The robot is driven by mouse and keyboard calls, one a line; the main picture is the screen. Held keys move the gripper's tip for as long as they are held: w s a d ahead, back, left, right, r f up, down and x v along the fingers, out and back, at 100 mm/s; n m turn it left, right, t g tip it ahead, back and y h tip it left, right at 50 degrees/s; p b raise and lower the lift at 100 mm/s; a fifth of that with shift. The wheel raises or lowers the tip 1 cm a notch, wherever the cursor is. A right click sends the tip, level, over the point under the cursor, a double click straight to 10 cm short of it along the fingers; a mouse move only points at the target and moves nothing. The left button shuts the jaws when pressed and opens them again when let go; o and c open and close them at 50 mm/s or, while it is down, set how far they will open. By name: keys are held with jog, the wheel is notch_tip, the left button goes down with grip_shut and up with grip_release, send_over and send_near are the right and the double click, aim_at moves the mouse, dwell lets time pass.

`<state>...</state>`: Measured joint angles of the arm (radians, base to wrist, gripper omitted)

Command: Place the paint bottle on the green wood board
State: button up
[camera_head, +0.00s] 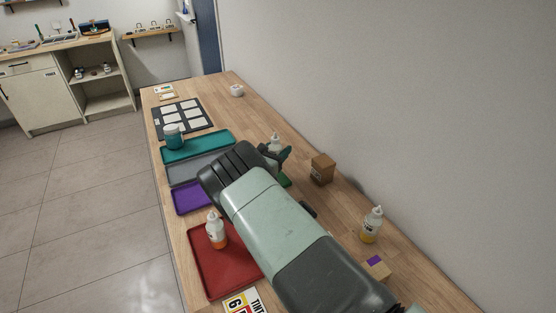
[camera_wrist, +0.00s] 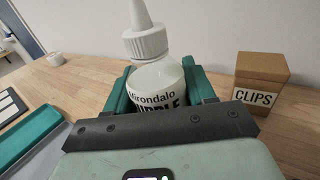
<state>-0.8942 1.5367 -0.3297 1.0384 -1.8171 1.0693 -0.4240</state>
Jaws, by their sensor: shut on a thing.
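A white paint bottle (camera_wrist: 160,75) with a pointed nozzle and a printed label stands upright between the fingers of my gripper (camera_wrist: 157,88) in the wrist view. My gripper is shut on it. In the head view the bottle's white top (camera_head: 275,140) shows beside my gripper (camera_head: 277,154). Its base is hidden, so I cannot tell whether it touches the table. A small green patch (camera_head: 286,181) shows beside my arm; it may be the green wood board, mostly hidden by the arm.
A brown clips box (camera_head: 321,169) stands right of my gripper. A yellow-based bottle (camera_head: 371,225) stands by the wall. Teal (camera_head: 222,139), purple (camera_head: 183,202) and red (camera_head: 202,278) trays line the left; an orange-based bottle (camera_head: 215,231) is on the red one. A teal jar (camera_head: 173,137) stands farther back.

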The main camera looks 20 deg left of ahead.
jog(key=shift+f, duration=1.8)
jog(key=shift+f, duration=0.2)
jog(key=o, duration=1.1)
